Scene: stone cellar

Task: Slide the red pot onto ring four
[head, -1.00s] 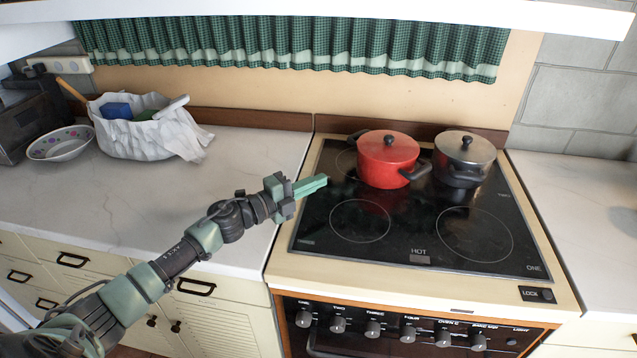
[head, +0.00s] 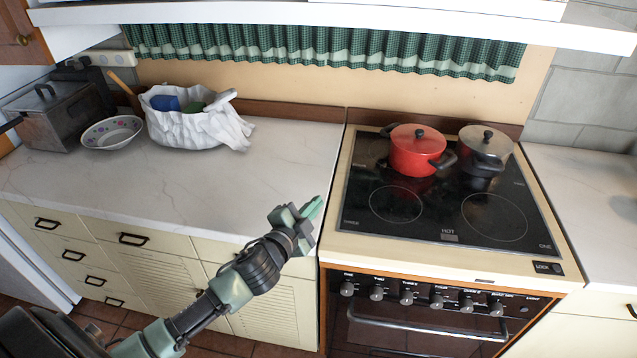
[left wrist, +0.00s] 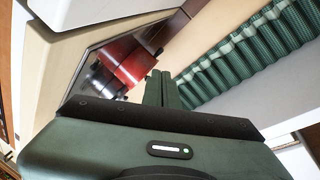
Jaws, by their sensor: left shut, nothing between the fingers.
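The red pot (head: 415,155), with a black lid knob and black side handles, stands upright at the back of the black glass hob (head: 425,226). A ring left of it shows partly uncovered, so the pot is not centred there; that ring's label is too small to read. The red pot also shows in the left wrist view (left wrist: 128,60), beyond my fingers. My left gripper (head: 314,207) is shut and empty, apart from the pot, near the counter's front edge left of the hob. My right gripper is not in view.
A steel pot (head: 486,146) stands close to the red pot's right. The two front rings are clear. A white bag (head: 200,128), a bowl (head: 112,132) and a metal box (head: 58,118) are on the left counter. A green curtain (head: 330,48) hangs behind.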

